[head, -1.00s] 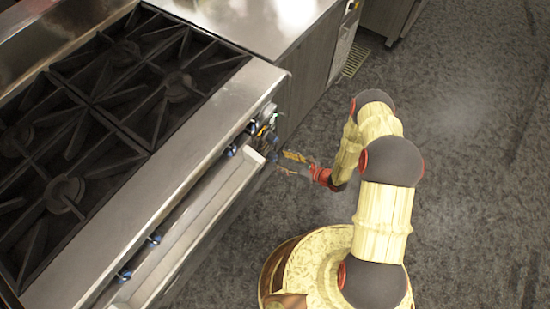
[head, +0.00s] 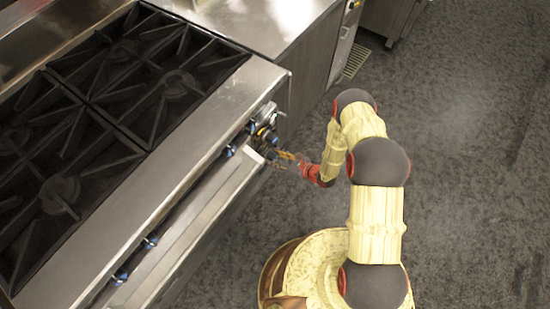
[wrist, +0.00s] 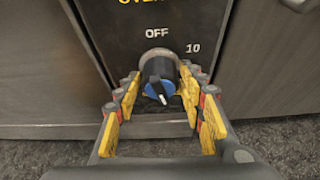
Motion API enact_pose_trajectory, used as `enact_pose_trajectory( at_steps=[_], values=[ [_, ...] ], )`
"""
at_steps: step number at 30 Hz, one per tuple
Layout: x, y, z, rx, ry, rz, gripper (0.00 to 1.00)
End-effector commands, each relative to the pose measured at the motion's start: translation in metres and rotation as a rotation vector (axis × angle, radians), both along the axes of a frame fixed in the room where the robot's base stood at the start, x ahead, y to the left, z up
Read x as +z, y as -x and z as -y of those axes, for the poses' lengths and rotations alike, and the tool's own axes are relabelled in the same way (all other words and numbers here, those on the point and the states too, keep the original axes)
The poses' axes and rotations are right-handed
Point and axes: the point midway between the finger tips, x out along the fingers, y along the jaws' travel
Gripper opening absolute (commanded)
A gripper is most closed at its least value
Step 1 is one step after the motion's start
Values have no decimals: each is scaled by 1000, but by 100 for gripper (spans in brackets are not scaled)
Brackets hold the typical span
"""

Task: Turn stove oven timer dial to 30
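The timer dial (wrist: 158,77) is a round dark knob with a blue face and a white pointer mark, on a black panel (wrist: 150,28). "OFF" is printed above it and "10" at its upper right. The white mark points down, slightly right. "30" is not visible. My gripper (wrist: 159,84) is open, with its yellow-padded fingers on the left and right of the dial. I cannot tell whether they touch it. In the head view my gripper (head: 281,157) is at the stove's front right corner, and the dial is hard to make out.
The stove (head: 190,125) has black burner grates on top and several blue knobs along its front. A long oven handle (head: 195,220) juts out left of my gripper. A steel-topped counter (head: 262,25) adjoins behind. The floor (head: 470,150) to the right is clear.

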Motion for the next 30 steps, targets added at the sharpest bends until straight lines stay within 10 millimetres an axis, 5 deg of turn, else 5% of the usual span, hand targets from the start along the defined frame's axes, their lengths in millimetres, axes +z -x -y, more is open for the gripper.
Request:
enact_pose_trajectory(
  at_steps=[15, 30],
  values=[
    [0, 0, 0, 0, 0, 0, 9],
    [0, -2, 1, 0, -138, -173, 9]
  ],
)
